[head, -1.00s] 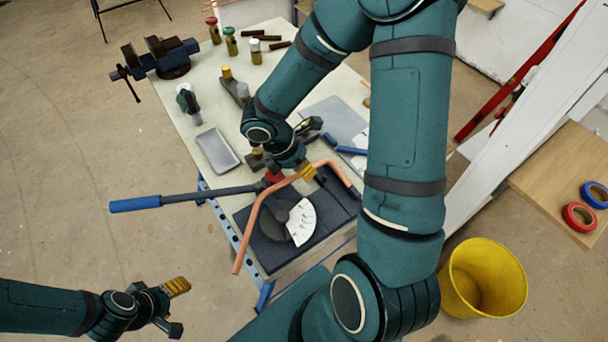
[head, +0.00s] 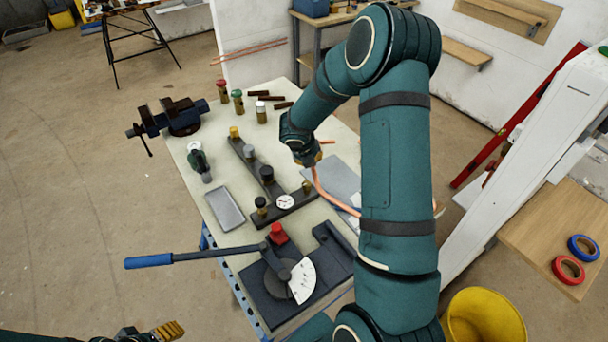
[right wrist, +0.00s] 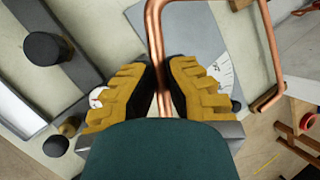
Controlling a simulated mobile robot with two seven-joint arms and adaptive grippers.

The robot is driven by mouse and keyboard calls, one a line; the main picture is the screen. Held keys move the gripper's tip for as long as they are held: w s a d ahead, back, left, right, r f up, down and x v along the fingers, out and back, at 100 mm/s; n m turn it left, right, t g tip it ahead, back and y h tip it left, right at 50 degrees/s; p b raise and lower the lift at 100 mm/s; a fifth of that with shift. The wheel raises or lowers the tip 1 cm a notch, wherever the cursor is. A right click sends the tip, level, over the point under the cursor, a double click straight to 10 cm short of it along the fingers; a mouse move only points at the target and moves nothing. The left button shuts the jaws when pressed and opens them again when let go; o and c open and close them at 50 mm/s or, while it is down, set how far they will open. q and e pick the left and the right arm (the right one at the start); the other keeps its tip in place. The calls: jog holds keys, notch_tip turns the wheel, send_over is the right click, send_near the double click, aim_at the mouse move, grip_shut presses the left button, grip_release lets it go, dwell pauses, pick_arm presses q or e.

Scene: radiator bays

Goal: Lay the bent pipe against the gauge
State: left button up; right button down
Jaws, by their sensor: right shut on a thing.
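The copper bent pipe (head: 322,187) hangs from my right gripper (head: 318,158) over the far right part of the bench, partly hidden by my arm. In the right wrist view the pipe (right wrist: 154,25) runs between the yellow fingers of my right gripper (right wrist: 163,92), which are shut on it; another stretch bends down at the right. A grey plate (head: 342,178), seemingly the gauge, lies below the pipe. Its white marked sector (right wrist: 226,70) shows in the right wrist view. I cannot tell whether pipe and plate touch. My left gripper (head: 150,335) is at the bottom edge, partly cut off, empty, fingers apart.
The pipe bender (head: 285,280) with its blue-handled lever stands at the bench's near end. A dark bar with posts and a dial (head: 265,175), a grey tray (head: 225,208) and a vise (head: 180,117) are left of the pipe. A yellow bucket (head: 483,318) stands on the floor.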

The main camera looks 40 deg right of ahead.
jog(key=w+d+r+n+t+p, duration=0.1)
jog(key=w+d+n, duration=0.1)
jog(key=d+n, duration=0.25)
jog(key=shift+t+y, duration=0.4)
jog(key=shift+y, duration=0.1)
jog(key=f+b, duration=0.7)
jog(key=b, duration=0.1)
jog(key=shift+w+d+f, duration=0.3)
jog(key=shift+d+f, duration=0.1)
notch_tip(320, 180, down, 2)
jog(key=shift+f+b, duration=0.1)
jog(key=shift+b, duration=1)
jog(key=shift+f+b, duration=0.8)
jog(key=shift+f, duration=0.15)
pick_arm(q)
notch_tip(320, 180, down, 13)
jog(key=b, duration=0.2)
jog(key=shift+s+d, duration=0.2)
jog(key=shift+s, duration=0.2)
pick_arm(e)
jog(key=shift+n+h, duration=0.3)
jog(key=shift+n, duration=0.05)
pick_arm(q)
jog(key=shift+r, duration=0.35)
jog(key=shift+f+b, duration=0.45)
jog(key=shift+f, duration=0.25)
pick_arm(e)
jog(key=shift+f, duration=0.85)
